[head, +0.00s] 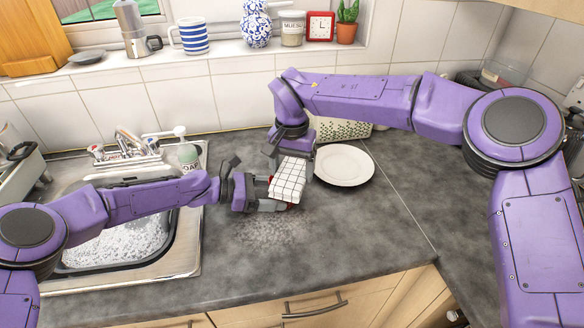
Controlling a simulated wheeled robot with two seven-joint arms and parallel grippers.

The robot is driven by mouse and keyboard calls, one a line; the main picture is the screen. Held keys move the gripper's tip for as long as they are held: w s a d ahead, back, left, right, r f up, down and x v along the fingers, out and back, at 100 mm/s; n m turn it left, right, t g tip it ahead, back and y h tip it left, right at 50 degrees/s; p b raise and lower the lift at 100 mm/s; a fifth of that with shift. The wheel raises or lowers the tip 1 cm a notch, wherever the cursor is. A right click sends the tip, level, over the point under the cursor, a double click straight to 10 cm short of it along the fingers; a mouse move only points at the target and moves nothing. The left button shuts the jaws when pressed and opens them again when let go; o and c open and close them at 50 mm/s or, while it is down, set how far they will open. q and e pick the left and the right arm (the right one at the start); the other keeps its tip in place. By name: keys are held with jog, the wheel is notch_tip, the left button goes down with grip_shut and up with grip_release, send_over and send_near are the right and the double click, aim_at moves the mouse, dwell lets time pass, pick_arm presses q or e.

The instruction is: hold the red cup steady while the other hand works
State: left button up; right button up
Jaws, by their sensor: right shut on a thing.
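Only small red edges of the red cup (291,206) show on the counter right of the sink. The rest is hidden by a white cloth with a black grid (288,180) and by my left gripper. My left gripper (268,203) reaches in from the left, low over the counter, with its dark fingers at the cup. Whether they are closed on it is hidden. My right gripper (288,160) points down from above and is shut on the checked cloth, which lies over or against the cup.
A white plate (343,165) lies just right of the grippers. The sink (120,240) with suds is at the left, with a soap bottle (187,150) behind it. A speckled patch (270,232) marks the counter in front. The counter's right front is clear.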

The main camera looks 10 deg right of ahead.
aim_at(295, 163)
jog(key=shift+f, duration=0.6)
dwell(0.4)
jog(key=shift+s+a+f, duration=0.1)
jog(key=shift+s+a, duration=0.25)
jog(key=shift+s, duration=0.3)
jog(key=shift+s+a, duration=0.35)
jog(key=shift+s, duration=0.3)
jog(key=shift+w+d, duration=0.35)
jog(key=shift+w, duration=0.3)
jog(key=shift+w+d, duration=0.35)
jog(key=shift+w, duration=0.3)
jog(key=shift+w+d, duration=0.35)
jog(key=shift+w, duration=0.3)
jog(key=shift+w+d, duration=0.35)
jog(key=shift+w, duration=0.25)
